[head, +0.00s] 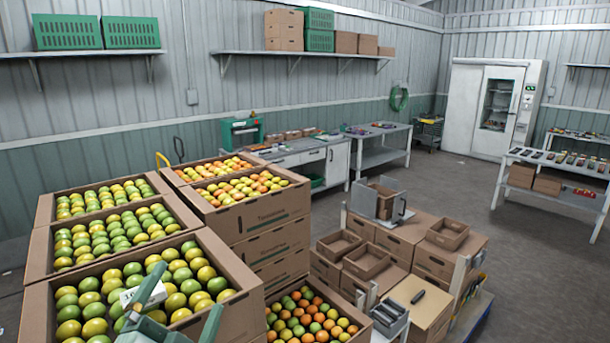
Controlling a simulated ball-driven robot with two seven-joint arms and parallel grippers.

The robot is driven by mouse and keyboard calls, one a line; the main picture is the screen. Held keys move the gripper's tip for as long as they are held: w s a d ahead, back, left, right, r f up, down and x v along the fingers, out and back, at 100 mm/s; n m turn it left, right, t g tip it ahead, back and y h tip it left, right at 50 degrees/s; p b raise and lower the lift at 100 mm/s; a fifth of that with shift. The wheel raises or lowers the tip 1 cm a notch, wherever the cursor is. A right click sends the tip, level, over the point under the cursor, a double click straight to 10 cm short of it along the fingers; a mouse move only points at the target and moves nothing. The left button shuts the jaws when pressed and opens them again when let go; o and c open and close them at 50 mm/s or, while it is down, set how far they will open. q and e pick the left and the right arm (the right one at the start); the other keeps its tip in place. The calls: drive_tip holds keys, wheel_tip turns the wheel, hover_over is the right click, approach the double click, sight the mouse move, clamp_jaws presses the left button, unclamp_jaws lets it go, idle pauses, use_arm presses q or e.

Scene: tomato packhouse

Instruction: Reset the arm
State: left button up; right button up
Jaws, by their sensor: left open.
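My left gripper (186,290) shows at the bottom left, its two green-grey fingers spread apart with nothing between them. It is seen over the nearest carton of green and yellow tomatoes (243,289); I cannot tell how far above the fruit it is. A small white piece with dark marks shows beside the nearer finger. My right gripper is not in view.
More tomato cartons stand behind and to the right (275,219), stacked high. A lower carton of orange and green tomatoes (351,311) is at the bottom centre. Empty brown boxes (447,233) stand right of it. Open floor lies towards the white cabinet (466,108).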

use_arm(q)
drive_tip(key=s+a+f+n+g+y, duration=0.45)
drive_tip(key=a+f+g+y, duration=0.2)
drive_tip(key=f, duration=0.45)
drive_tip(key=s+a+f+n+g+y, duration=0.1)
drive_tip(key=s+a+f+g, duration=0.4)
drive_tip(key=s+f+g, duration=0.55)
drive_tip(key=s+d+f+h+b, duration=0.15)
drive_tip(key=f+b, duration=0.35)
drive_tip(key=f, duration=1.3)
drive_tip(key=s+d+f+h+b, duration=0.1)
drive_tip(key=s+d+f+b, duration=0.3)
drive_tip(key=f, duration=1.3)
drive_tip(key=s+f+n+g+b, duration=0.1)
drive_tip(key=s+f+b, duration=0.3)
drive_tip(key=f, duration=0.5)
drive_tip(key=s+f+n+h+b, duration=0.1)
drive_tip(key=s+f+b, duration=0.2)
drive_tip(key=s+f, duration=0.6)
drive_tip(key=s+f+n+g+h+b, duration=0.1)
drive_tip(key=s+f+b, duration=0.3)
drive_tip(key=f, duration=0.6)
drive_tip(key=s+a+n, duration=0.1)
drive_tip(key=s, duration=0.1)
drive_tip(key=shift+s+f+g+b, duration=0.3)
drive_tip(key=shift+s+f+b, duration=0.05)
drive_tip(key=shift+s+f, duration=0.05)
